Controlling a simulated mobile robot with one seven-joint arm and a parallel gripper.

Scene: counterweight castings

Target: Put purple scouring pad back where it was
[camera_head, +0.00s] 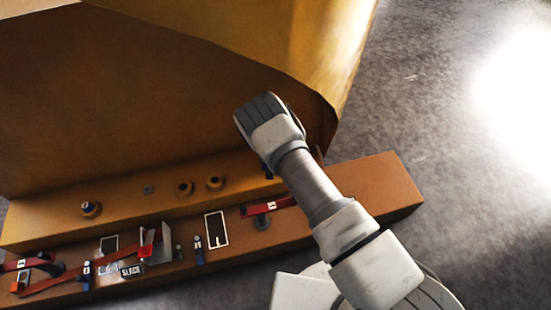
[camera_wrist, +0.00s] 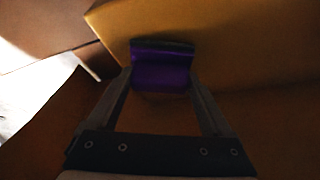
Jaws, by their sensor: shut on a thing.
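The purple scouring pad (camera_wrist: 161,66) is between the two fingers of my gripper (camera_wrist: 161,80) in the wrist view, with a darker strip along its upper edge. The fingers are shut on its left and right sides. A yellow-brown surface lies close behind and to the right of the pad; I cannot tell whether the pad touches it. In the head view my arm reaches up toward the large casting. The fingers and pad are hidden there behind my wrist.
The large yellow-brown casting (camera_head: 120,95) stands at the back. Grey floor (camera_head: 440,110) lies clear to the right.

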